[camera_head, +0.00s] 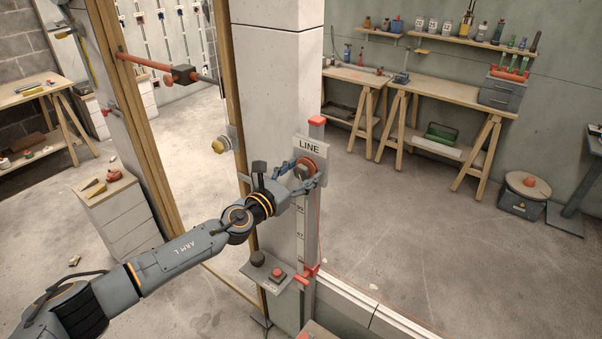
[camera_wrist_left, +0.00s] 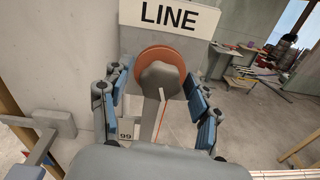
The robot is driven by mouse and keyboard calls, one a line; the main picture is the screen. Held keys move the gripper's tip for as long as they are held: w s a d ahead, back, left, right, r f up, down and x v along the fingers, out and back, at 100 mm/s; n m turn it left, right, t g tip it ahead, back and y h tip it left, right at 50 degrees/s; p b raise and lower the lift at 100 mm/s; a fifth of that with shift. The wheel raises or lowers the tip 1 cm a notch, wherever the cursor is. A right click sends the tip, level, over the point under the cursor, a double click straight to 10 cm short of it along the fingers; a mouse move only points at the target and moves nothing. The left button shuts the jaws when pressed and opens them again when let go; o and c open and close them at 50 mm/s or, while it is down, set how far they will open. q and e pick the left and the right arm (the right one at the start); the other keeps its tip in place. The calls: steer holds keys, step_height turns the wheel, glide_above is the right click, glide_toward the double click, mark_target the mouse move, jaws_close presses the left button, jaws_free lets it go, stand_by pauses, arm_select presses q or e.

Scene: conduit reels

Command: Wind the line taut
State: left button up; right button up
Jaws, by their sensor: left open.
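The reel is an orange-red disc (camera_head: 318,155) on a grey post, under a white sign reading LINE (camera_head: 309,146). The wrist view shows the disc (camera_wrist_left: 166,56) with a grey lobed knob (camera_wrist_left: 160,82) on its front. My left gripper (camera_head: 303,171) is at the reel. In the wrist view its blue-padded fingers (camera_wrist_left: 153,85) stand apart on both sides of the knob, with gaps visible. A thin orange line (camera_wrist_left: 161,118) runs down from the knob area. The reel is partly hidden by my gripper in the head view. My right gripper is not in view.
A concrete pillar (camera_head: 277,90) stands directly left of the post. A small panel with a red button (camera_head: 277,273) juts out below my forearm. A low white wall (camera_head: 345,297) runs toward the lower right. Workbenches (camera_head: 440,92) stand farther back; the floor between is mostly clear.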

arm_select(q)
steer(key=shift+s+a, duration=0.1)
steer(key=shift+a, duration=0.05)
steer(key=v, duration=1.1)
steer(key=shift+s+a, duration=0.2)
steer(key=shift+s, duration=0.1)
steer(key=shift+f, duration=0.1)
